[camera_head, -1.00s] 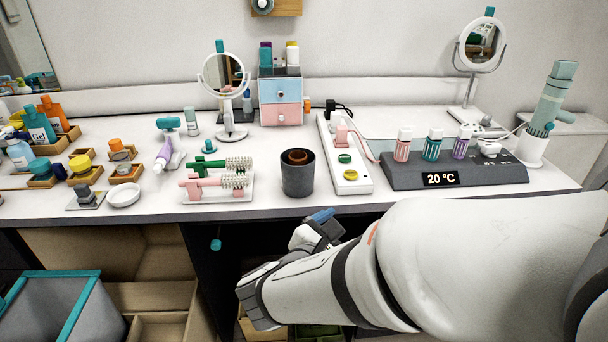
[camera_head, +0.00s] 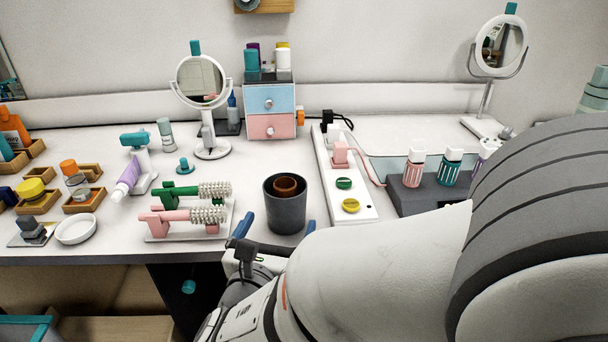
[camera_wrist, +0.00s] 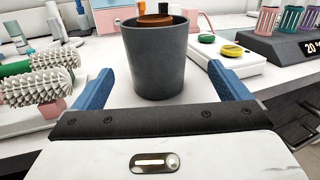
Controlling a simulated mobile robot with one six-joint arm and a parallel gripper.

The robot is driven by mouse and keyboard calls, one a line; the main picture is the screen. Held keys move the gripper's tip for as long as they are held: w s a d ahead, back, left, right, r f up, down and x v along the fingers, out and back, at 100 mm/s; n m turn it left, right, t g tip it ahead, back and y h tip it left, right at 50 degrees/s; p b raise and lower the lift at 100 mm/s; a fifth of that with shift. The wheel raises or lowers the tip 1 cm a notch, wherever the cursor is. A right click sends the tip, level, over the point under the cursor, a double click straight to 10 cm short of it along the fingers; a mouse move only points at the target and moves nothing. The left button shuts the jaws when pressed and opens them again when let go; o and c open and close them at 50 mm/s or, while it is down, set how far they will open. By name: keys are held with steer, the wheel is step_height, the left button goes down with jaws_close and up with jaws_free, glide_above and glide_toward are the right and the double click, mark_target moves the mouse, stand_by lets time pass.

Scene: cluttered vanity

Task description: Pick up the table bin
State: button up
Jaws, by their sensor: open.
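The table bin (camera_head: 285,212) is a dark grey cup-shaped container standing upright on the white vanity top near its front edge. A brown round item (camera_head: 287,185) shows inside its mouth. In the wrist view the bin (camera_wrist: 155,68) stands straight ahead, just beyond and between the blue fingers. My gripper (camera_wrist: 160,88) is open and empty, with one finger to each side of the bin's lower part. In the head view my gripper (camera_head: 275,240) is at the front edge of the vanity, just in front of the bin, partly hidden by my arm.
A rack with green and pink hairbrushes (camera_head: 190,222) stands close left of the bin. A white power strip (camera_head: 360,207) with green and yellow buttons lies close right. A drawer box (camera_head: 271,112) and round mirror (camera_head: 203,85) stand behind. The counter directly behind the bin is clear.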

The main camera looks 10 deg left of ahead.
steer(key=w+b, duration=0.1)
steer(key=w, duration=0.6)
steer(key=shift+w+d+r, duration=0.1)
steer(key=shift+r, duration=0.05)
steer(key=shift+c, duration=0.6)
steer(key=c, duration=0.7)
step_height(320, 180, up, 10)
steer(key=p, duration=0.3)
